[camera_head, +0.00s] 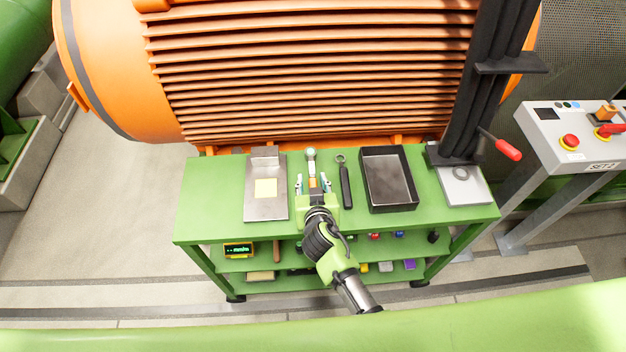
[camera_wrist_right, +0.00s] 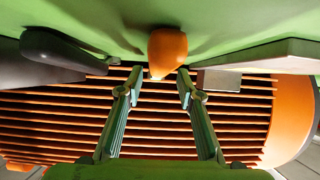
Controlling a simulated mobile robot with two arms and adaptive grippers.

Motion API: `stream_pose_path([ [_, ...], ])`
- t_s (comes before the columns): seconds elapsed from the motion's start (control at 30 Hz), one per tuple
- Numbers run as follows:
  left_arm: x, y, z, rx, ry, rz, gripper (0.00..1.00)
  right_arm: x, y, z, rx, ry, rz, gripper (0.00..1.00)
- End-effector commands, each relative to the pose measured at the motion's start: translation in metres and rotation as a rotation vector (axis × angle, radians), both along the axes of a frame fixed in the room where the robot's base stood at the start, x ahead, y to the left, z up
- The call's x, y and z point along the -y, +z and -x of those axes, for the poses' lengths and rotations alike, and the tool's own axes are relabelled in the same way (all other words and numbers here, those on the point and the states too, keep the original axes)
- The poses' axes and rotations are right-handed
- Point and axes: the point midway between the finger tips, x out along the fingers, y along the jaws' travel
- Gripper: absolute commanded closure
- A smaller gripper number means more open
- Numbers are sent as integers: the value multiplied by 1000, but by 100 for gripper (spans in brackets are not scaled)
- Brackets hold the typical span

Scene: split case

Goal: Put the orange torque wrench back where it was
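The orange torque wrench (camera_head: 311,157) is on the green workbench top, its silver head pointing away from me. Its orange handle lies between the fingers of my right gripper (camera_head: 313,181), which hides part of it. In the right wrist view the rounded orange handle end (camera_wrist_right: 168,48) shows just past and between the spread fingertips of the right gripper (camera_wrist_right: 159,75). Gaps show on both sides, so the gripper is open and not holding it. I cannot tell whether the handle touches the bench. My left gripper is not in view.
Left of the wrench is a metal plate with a yellow note (camera_head: 265,205). Right of it are a dark wrench (camera_head: 345,185), a black tray (camera_head: 388,190) and a grey plate (camera_head: 464,190). A ribbed orange motor (camera_head: 310,70) stands behind. Small items fill the lower shelf.

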Motion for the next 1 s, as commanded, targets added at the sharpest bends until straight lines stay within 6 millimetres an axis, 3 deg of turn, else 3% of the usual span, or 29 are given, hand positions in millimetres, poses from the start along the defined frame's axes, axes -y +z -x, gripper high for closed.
stream_pose_path([
  [0.27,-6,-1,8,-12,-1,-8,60,0,2,-1,3,0,0,67],
  [0.47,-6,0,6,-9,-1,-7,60,0,8,12,3,1,0,67],
  [1.0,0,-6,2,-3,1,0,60,1,49,95,3,0,-1,67],
])
